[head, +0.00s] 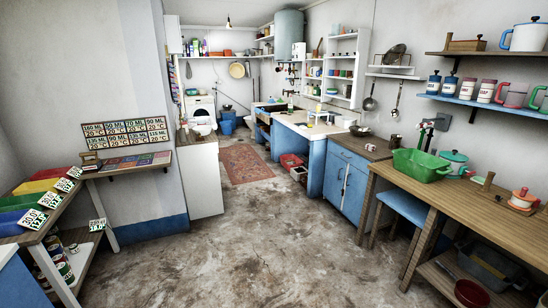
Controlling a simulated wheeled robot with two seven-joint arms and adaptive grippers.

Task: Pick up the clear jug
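I cannot make out a clear jug anywhere in the head view; many far items on the shelves and worktops are too small to tell apart. Neither of my grippers shows in this view. A wooden bench (500,228) on the right carries a green basin (421,165), a teal lidded pot (455,161) and a red-and-white pot (522,200). A blue cabinet (345,180) with a wooden top stands beyond it, with a metal bowl (360,131) on top. Farther back is a white-topped blue counter (312,128) with small items on it.
Bare stone floor (230,250) lies open in the middle, leading to a red rug (245,162). A blue stool (405,207) stands by the bench. A sloped rack (40,238) with coloured bins stands at left. A white cabinet (203,175) juts out beyond it.

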